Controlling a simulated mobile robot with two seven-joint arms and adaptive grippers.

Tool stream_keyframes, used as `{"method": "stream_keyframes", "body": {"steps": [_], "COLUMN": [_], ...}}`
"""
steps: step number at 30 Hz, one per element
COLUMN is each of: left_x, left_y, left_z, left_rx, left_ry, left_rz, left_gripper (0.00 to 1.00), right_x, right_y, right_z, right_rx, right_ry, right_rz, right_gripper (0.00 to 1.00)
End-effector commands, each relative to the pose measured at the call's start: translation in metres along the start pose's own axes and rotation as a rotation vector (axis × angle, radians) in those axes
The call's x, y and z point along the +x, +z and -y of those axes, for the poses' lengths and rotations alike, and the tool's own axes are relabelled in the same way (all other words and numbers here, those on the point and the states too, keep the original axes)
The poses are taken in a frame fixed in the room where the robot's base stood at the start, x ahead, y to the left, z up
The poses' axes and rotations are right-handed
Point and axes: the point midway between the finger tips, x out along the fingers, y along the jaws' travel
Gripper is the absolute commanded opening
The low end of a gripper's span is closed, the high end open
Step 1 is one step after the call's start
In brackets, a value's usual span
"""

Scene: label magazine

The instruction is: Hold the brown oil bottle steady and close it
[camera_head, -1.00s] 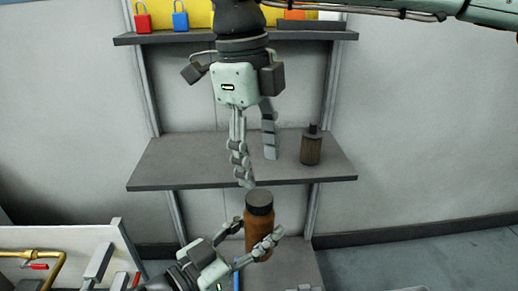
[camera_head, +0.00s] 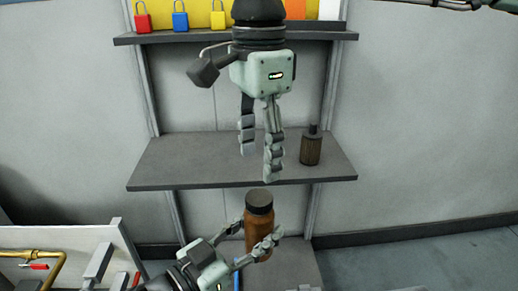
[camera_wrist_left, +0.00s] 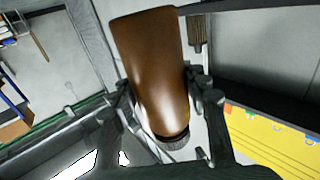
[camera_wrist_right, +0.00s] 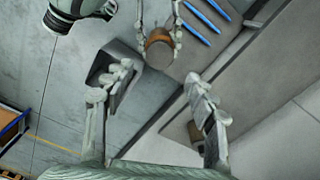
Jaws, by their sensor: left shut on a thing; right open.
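The brown oil bottle (camera_head: 258,232) stands about upright with a dark cap (camera_head: 259,198) seated on its top. In the left wrist view the bottle (camera_wrist_left: 155,70) fills the middle, with its ribbed cap (camera_wrist_left: 173,142) at the lower end. My left gripper (camera_head: 250,245) is shut around the bottle's body, one finger on each side. My right gripper (camera_head: 260,164) is open and empty, pointing down above the cap and apart from it. In the right wrist view the bottle (camera_wrist_right: 159,54) shows beyond the open fingers. How tightly the cap sits cannot be told.
A grey shelf (camera_head: 180,165) behind carries a smaller dark bottle (camera_head: 310,150). Padlocks (camera_head: 180,20) hang above the upper shelf. A panel with a yellow pipe (camera_head: 62,254) stands at the lower left. Blue pen-like items (camera_wrist_right: 205,16) lie near the bottle in the right wrist view.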

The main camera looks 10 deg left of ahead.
Motion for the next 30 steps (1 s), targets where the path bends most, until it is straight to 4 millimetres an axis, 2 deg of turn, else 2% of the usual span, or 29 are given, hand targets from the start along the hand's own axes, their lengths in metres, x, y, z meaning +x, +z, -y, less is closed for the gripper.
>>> {"method": "stream_keyframes", "body": {"steps": [16,21,29,30], "left_x": [0.0,0.0,0.0,0.0], "left_y": [-0.001,-0.001,-0.001,-0.001], "left_z": [0.0,0.0,0.0,0.0], "left_rx": [0.0,0.0,0.0,0.0], "left_ry": [0.0,0.0,0.0,0.0], "left_rz": [-0.001,-0.001,-0.001,-0.001], "left_gripper": [0.0,0.0,0.0,0.0], "right_x": [0.07,0.078,0.079,0.079], "right_y": [0.0,0.0,0.0,0.0], "right_z": [0.0,0.0,0.0,0.0], "right_rx": [0.002,0.002,0.002,0.002], "right_ry": [0.002,0.0,0.0,0.0], "right_rz": [-0.001,-0.001,-0.001,-0.001], "right_gripper": [0.56,0.56,0.56,0.51]}}
